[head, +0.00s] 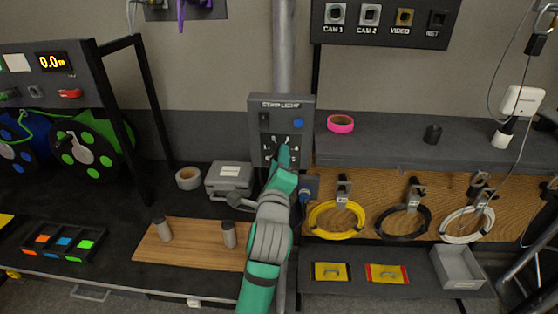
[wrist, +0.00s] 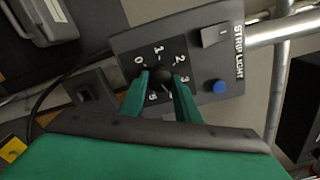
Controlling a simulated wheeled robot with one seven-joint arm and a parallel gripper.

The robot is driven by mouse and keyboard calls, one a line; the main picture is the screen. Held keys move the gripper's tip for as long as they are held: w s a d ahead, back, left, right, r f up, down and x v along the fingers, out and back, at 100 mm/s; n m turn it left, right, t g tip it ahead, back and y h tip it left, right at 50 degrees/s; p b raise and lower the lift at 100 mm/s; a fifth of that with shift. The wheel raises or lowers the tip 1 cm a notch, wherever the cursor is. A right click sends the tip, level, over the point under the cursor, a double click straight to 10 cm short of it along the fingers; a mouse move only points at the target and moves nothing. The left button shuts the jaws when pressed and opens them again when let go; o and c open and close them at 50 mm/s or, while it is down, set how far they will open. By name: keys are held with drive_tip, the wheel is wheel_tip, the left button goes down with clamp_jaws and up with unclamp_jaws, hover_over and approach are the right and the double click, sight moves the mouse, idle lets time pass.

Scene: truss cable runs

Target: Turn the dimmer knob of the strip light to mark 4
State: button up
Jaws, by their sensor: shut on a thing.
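The strip light box (head: 254,130) is a grey panel fixed to a vertical pole, labelled STRIP LIGHT. In the wrist view the box (wrist: 205,42) shows a black dimmer knob (wrist: 160,76) with printed marks around it; 0, 1, 2, 3 and 5 are readable. Mark 4 is hidden or too unclear to read. My gripper (wrist: 162,90) has its two green fingers shut on the knob, one on each side. The knob's pointer cannot be made out clearly. In the head view my gripper (head: 283,152) covers most of the knob.
The box also carries a switch (wrist: 213,35) and a blue button (wrist: 218,86). A grey shelf with a pink tape roll (head: 340,124) is to the right. Coiled cables, including a yellow one (head: 336,219), hang below it. A grey case (head: 229,178) stands left of my arm.

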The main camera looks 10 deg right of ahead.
drive_tip(key=shift+d+m, duration=0.1)
drive_tip(key=shift+m, duration=0.3)
drive_tip(key=shift+s+d+f, duration=0.1)
drive_tip(key=shift+s+d, duration=0.05)
drive_tip(key=o, duration=1)
drive_tip(key=shift+o, duration=0.2)
drive_tip(key=v, duration=1.1)
